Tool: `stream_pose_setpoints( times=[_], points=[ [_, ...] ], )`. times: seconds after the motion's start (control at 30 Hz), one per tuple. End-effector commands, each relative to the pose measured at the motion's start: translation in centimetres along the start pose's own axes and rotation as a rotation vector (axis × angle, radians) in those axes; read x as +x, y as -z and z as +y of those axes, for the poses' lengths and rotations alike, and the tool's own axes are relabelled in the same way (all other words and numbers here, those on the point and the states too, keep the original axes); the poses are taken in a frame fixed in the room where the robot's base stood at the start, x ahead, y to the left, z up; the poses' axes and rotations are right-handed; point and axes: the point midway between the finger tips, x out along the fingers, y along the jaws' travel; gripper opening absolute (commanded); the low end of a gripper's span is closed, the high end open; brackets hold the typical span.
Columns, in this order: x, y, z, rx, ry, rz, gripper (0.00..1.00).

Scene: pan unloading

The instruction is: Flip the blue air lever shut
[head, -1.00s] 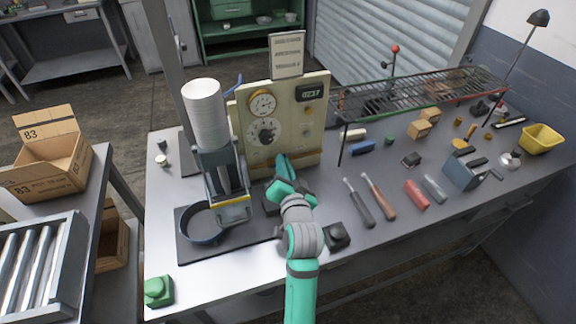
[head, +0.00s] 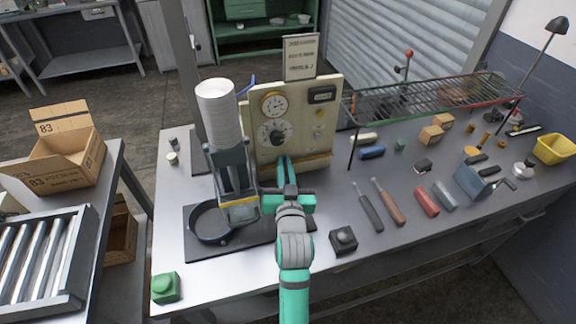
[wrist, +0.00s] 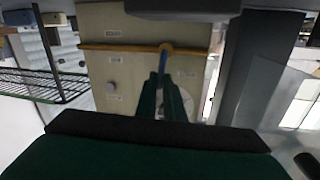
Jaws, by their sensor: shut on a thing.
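The cream control panel (head: 290,125) with two dials stands behind the press. My gripper (head: 286,164) is at the panel's lower front edge, fingers pointing away toward it. In the wrist view my gripper (wrist: 156,82) has its two green fingers close together on the blue air lever (wrist: 163,62), a thin blue strip below an orange round piece on the panel's wooden ledge. In the head view my gripper hides the lever. How far the lever is turned cannot be told.
The press with a white cylinder (head: 219,112) stands close left, a dark round pan (head: 212,224) below it. A black button box (head: 343,240) and screwdrivers (head: 368,208) lie to the right. A wire rack (head: 430,97) stands over the bench's back right.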

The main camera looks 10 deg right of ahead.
Motion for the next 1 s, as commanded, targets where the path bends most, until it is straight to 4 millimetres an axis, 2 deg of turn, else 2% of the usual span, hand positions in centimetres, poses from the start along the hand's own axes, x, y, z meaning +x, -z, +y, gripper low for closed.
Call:
stream_pose_setpoints(
  times=[0.03,0.4,0.43,0.5,0.83,1.0],
  points=[
    [0.1,-0.5,-0.3,-0.001,0.006,-0.011,0.0],
    [0.1,-0.5,-0.2,-0.004,0.004,-0.01,0.0],
    [0.1,-0.5,-0.2,-0.004,0.004,-0.01,0.13],
    [0.1,-0.5,-0.2,-0.004,0.003,-0.009,0.27],
    [-0.1,-0.2,0.0,-0.005,0.0,-0.002,0.27],
    [-1.8,-0.2,0.0,-0.005,-0.001,-0.002,0.27]
  ],
)
